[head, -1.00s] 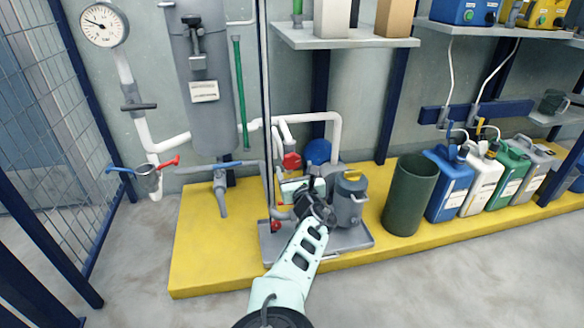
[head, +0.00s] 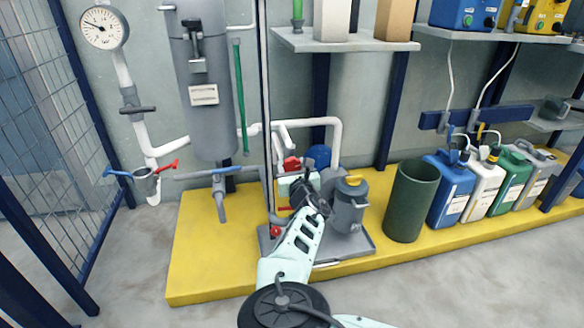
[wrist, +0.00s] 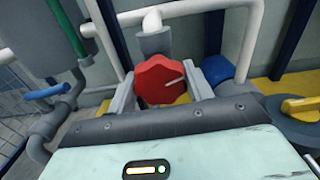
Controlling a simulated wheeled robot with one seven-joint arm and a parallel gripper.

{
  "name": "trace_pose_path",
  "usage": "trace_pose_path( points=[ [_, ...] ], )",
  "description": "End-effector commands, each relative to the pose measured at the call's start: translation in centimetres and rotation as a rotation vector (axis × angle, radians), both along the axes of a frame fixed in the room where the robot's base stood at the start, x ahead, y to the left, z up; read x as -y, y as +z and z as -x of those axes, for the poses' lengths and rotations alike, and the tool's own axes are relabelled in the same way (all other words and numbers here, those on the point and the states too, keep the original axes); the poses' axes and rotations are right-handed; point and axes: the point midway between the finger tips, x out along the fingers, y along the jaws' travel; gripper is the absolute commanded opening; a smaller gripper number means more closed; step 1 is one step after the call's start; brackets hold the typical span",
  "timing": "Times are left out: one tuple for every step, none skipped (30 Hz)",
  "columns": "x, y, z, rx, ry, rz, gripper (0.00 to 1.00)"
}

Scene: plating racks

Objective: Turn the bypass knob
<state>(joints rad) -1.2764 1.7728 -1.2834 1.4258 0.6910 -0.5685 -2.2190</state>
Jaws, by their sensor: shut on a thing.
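The red knob (wrist: 160,80) is a lobed handwheel with a pale line on its face, mounted on grey and white pipework. In the wrist view it sits between the two grey fingers of my gripper (wrist: 160,88), which is shut on it. In the head view the red knob (head: 291,164) shows behind my gripper (head: 299,176), low on the pipes above the grey tray. The fingertips are small there and partly hidden by my wrist.
A grey canister with a yellow handle (head: 350,205) stands right of my arm on the tray (head: 362,246). A blue round part (head: 318,155) is just behind. A dark green bin (head: 411,200) and several jugs stand further right. A blue-handled valve (head: 220,172) is at left.

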Motion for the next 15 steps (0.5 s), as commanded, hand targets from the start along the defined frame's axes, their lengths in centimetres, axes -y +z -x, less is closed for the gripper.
trace_pose_path(
  points=[
    [0.02, -0.16, 0.01, -0.005, -0.001, -0.019, 0.28],
    [0.04, -0.23, 0.01, -0.012, -0.001, -0.040, 0.28],
    [0.05, -0.31, 0.01, -0.022, -0.002, -0.076, 0.28],
    [0.04, -0.35, 0.01, -0.031, -0.002, -0.108, 0.28],
    [0.03, -0.38, 0.01, -0.041, -0.003, -0.141, 0.28],
    [0.02, -0.39, 0.01, -0.055, -0.002, -0.187, 0.28],
    [0.00, -0.34, 0.02, -0.064, -0.002, -0.221, 0.28],
    [-0.02, -0.30, 0.03, -0.073, -0.002, -0.254, 0.28],
    [-0.02, -0.31, 0.04, -0.085, -0.001, -0.294, 0.28],
    [-0.02, -0.28, 0.04, -0.093, -0.001, -0.320, 0.28],
    [-0.02, -0.24, 0.04, -0.100, -0.001, -0.343, 0.28],
    [-0.02, -0.20, 0.04, -0.107, -0.001, -0.367, 0.28],
    [-0.02, -0.19, 0.05, -0.110, -0.001, -0.378, 0.28],
    [-0.01, -0.18, 0.04, -0.112, -0.001, -0.387, 0.28],
    [-0.01, -0.18, 0.05, -0.116, -0.001, -0.394, 0.28]
  ],
)
